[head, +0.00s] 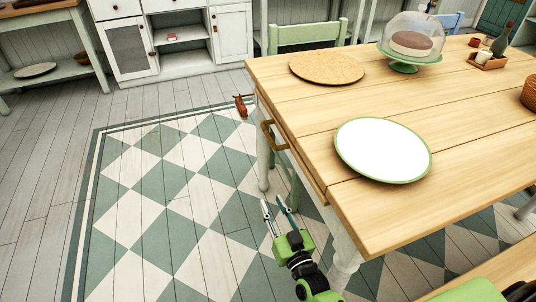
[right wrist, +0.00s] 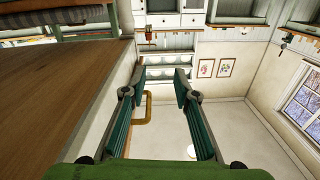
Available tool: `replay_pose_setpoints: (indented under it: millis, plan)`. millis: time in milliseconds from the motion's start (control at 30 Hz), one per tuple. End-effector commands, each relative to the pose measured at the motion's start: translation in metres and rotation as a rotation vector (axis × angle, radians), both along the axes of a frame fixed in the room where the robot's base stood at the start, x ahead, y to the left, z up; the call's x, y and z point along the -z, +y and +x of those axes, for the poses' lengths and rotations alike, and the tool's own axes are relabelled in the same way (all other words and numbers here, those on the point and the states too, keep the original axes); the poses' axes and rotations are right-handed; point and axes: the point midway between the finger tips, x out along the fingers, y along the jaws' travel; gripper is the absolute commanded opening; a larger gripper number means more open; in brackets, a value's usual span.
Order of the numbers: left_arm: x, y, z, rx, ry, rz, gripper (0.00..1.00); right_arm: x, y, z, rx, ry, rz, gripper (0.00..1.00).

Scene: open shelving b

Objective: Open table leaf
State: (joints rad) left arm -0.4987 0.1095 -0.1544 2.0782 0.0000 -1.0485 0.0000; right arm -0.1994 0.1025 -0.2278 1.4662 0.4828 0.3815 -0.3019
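The wooden table (head: 400,205) fills the right side of the head view. A brass-coloured handle (head: 268,136) sits on its left edge, just below the top; it also shows in the right wrist view (right wrist: 149,112), beyond and between the fingers. I see no gap between a leaf and the tabletop. My right gripper (head: 275,206) is open and empty, below the handle in the picture and beside the table's left side, apart from it. Its two spread fingers also show in the right wrist view (right wrist: 153,93). My left gripper is not in view.
A white green-rimmed plate (head: 383,150), a round board (head: 326,67) and a domed cake stand (head: 404,66) stand on the table. A reddish-brown object (head: 241,107) is by the table's far left corner. The checkered floor (head: 165,200) left of the table is clear.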

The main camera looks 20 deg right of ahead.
Motion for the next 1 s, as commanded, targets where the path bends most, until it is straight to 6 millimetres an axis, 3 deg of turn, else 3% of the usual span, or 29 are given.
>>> replay_pose_setpoints:
  millis: [200, 300, 567, 1000]
  plan:
    - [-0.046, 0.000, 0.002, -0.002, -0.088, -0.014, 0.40, -0.071, -0.013, 0.012, 0.066, -0.267, 0.081, 0.28]
    - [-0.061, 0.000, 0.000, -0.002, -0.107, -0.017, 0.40, -0.091, -0.018, 0.010, 0.084, -0.326, 0.102, 0.28]
    - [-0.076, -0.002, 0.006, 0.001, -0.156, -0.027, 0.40, -0.112, -0.022, 0.025, 0.096, -0.363, 0.114, 0.28]
    - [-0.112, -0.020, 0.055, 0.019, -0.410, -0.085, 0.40, -0.144, -0.025, 0.109, 0.094, -0.359, 0.113, 0.28]
